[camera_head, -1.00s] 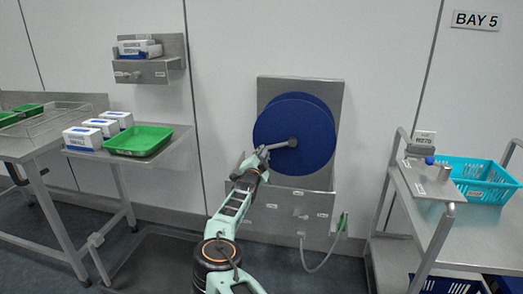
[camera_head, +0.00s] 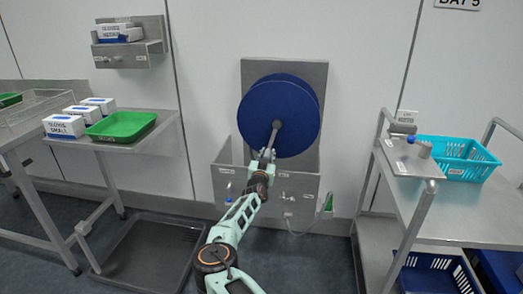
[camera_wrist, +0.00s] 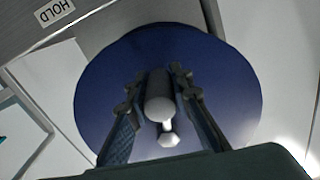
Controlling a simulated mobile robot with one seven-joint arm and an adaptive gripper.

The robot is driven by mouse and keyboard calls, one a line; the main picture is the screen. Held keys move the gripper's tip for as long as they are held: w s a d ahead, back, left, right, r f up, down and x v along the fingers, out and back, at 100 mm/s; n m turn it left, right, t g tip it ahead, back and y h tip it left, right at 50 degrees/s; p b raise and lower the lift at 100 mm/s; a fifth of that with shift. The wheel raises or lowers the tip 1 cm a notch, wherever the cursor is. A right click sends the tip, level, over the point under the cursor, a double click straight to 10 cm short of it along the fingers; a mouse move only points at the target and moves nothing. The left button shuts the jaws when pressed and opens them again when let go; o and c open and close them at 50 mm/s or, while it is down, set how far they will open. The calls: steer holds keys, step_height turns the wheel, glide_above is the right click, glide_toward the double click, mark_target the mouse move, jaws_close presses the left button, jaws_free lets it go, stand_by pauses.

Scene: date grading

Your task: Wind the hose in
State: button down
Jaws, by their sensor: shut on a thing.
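The dark blue hose reel (camera_head: 285,105) stands on a grey metal wall plate, its grey crank (camera_head: 274,137) pointing down from the hub. My gripper (camera_head: 266,156) is at the crank's outer end, below the hub. In the wrist view its two fingers (camera_wrist: 157,82) stand either side of the grey crank handle (camera_wrist: 158,104), shut on it, with the blue disc (camera_wrist: 225,90) behind. The pale hose (camera_head: 302,232) hangs in a short, low loop under the plate. A green end piece (camera_head: 328,203) sits at the plate's right side. Any hose wound on the reel is hidden by the disc.
A metal box front (camera_head: 300,190) lies below the reel, close to my arm. A trolley (camera_head: 480,215) with a turquoise basket (camera_head: 455,160) stands at right. A table (camera_head: 150,150) with a green tray (camera_head: 122,126) stands at left, and a dark floor tray (camera_head: 150,255) lies below.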

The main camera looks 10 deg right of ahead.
mark_target(277, 148)
steer(key=shift+s+d+n+p, duration=0.25)
steer(key=shift+d+n+p, duration=0.1)
steer(key=shift+d+n, duration=0.5)
steer(key=shift+s+d+n+p, duration=0.2)
steer(key=shift+d+n+p, duration=0.15)
steer(key=shift+d+n, duration=0.45)
steer(key=c, duration=1.7)
jaws_free()
steer(key=shift+d, duration=0.1)
steer(key=shift+f, duration=0.1)
steer(key=shift+s, duration=0.1)
steer(key=v, duration=1.2)
